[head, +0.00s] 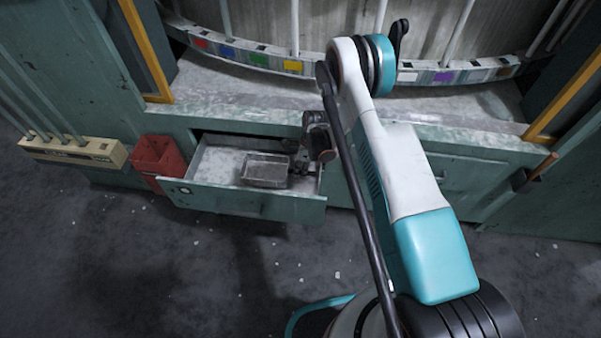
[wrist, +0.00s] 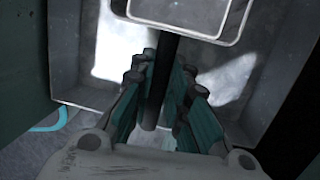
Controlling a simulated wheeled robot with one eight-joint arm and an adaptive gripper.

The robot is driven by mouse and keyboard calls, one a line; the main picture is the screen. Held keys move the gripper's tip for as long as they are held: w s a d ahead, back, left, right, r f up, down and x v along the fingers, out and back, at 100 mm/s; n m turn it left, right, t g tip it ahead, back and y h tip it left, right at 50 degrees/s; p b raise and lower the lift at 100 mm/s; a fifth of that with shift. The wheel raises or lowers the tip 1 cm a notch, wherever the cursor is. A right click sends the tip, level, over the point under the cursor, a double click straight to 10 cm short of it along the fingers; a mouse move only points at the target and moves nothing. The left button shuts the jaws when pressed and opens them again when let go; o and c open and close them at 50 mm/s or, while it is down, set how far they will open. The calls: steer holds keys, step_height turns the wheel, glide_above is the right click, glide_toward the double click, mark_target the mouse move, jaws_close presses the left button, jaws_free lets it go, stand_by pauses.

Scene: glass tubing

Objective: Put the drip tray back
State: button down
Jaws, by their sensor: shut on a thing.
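The drip tray (head: 265,169) is a small grey rectangular pan inside the open drawer (head: 240,200). Part of it shows at the top of the wrist view (wrist: 195,31), with a dark round handle running from it toward me. My gripper (head: 299,168) is at the tray's right side, over the right part of the drawer. In the wrist view my gripper (wrist: 160,100) is shut on the dark handle, with teal finger pads on both sides. I cannot tell whether the tray touches the drawer floor.
A red bin (head: 158,158) stands just left of the drawer. A beige box with tubes (head: 75,151) is farther left. A pale work surface (head: 270,105) lies behind and above the drawer. The drawer floor left of the tray is bare.

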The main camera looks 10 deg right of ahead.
steer(key=shift+f, duration=0.95)
steer(key=c, duration=1.5)
jaws_free()
steer(key=shift+c, duration=0.2)
